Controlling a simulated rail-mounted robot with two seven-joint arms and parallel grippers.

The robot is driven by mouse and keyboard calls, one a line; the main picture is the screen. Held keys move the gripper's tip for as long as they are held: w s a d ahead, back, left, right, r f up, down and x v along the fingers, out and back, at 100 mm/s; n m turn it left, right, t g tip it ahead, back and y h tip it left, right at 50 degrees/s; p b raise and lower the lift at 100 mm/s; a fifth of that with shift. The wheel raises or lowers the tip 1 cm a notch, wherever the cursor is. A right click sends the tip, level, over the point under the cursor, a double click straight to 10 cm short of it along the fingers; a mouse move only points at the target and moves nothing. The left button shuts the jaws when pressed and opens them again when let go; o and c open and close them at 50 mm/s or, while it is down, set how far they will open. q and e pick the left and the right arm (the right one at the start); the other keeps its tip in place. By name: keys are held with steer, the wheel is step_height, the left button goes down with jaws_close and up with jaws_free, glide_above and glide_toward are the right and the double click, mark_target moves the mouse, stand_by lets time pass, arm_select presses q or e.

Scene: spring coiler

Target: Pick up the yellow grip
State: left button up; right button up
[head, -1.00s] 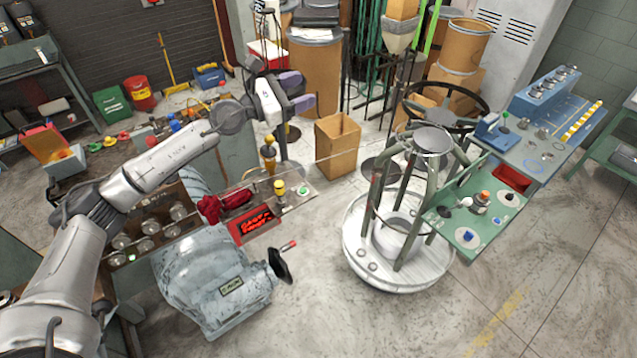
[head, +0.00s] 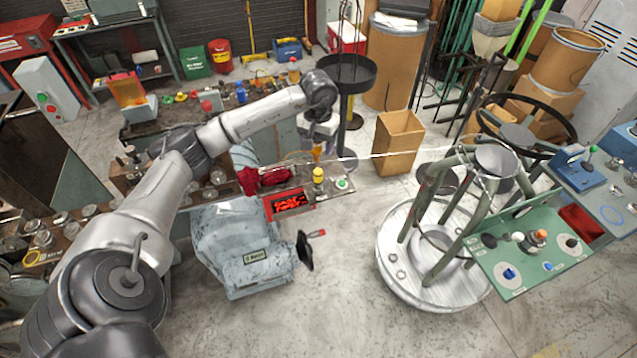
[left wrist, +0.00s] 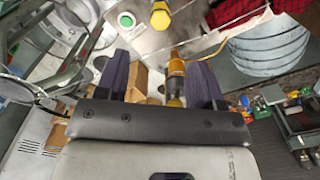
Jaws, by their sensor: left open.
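The yellow grip (left wrist: 176,68) is an amber-yellow handle in the left wrist view. It lies between the two dark purple fingers of my left gripper (left wrist: 160,62), nearer the right finger. The fingers are spread, and I see no contact with it. In the head view my left gripper (head: 320,130) hangs nose-down at the far edge of the machine's panel, hiding most of the grip. A yellow knob (head: 318,174) stands on that panel, and it also shows at the top of the left wrist view (left wrist: 160,16). My right gripper is not in view.
A red display (head: 289,203), a green button (head: 342,184) and a red cloth (head: 262,180) are close by on the panel. A dark round tray on a stand (head: 345,75) rises just behind my gripper. A cardboard box (head: 397,142) stands on the floor to the right.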

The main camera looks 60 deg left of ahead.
mark_target(318, 171)
arm_select(q)
step_height(318, 171, down, 8)
steer(key=shift+f+p, duration=0.15)
steer(key=shift+p, duration=0.55)
steer(key=shift+f+p, duration=0.35)
steer(key=shift+f, duration=0.15)
step_height(318, 171, down, 3)
steer(key=shift+f+p, duration=0.15)
steer(key=shift+p, duration=0.45)
steer(key=shift+f, duration=0.55)
steer(key=c, duration=1.1)
jaws_close()
